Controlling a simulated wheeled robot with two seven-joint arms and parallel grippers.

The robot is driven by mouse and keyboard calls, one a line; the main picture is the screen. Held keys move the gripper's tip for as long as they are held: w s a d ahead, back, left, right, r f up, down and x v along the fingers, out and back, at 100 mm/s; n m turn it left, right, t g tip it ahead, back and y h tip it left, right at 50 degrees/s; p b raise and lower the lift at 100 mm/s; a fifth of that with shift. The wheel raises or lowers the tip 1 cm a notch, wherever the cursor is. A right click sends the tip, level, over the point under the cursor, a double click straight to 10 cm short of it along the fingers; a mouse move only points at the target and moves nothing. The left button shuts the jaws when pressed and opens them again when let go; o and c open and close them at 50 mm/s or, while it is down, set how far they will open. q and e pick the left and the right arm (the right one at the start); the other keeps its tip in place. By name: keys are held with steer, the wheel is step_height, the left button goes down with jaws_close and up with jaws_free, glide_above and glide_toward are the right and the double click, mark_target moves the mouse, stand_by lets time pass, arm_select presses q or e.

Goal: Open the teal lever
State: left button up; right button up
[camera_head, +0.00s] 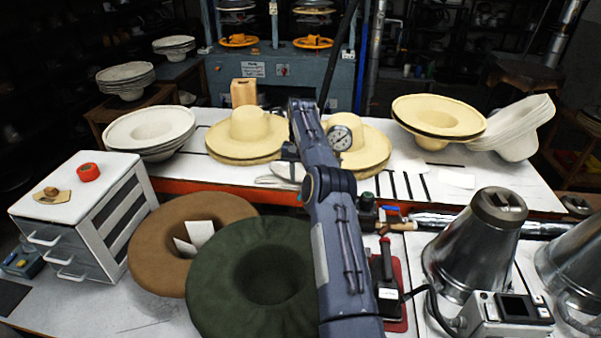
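A long slate-blue jointed bar (338,245) rises from the bottom edge through the middle of the view, with a round dark joint about halfway up. No other clear teal lever stands out. I cannot make out the fingers of my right gripper or what they touch. My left gripper does not show.
A brown hat body (165,262) and a dark green one (222,300) lie left of the bar. A white drawer unit (92,225) stands farther left. Metal cones (465,260) and a control box (500,314) stand right. Straw hats (245,157) cover the white table behind.

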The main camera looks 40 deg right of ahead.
steer(key=shift+r, duration=1.05)
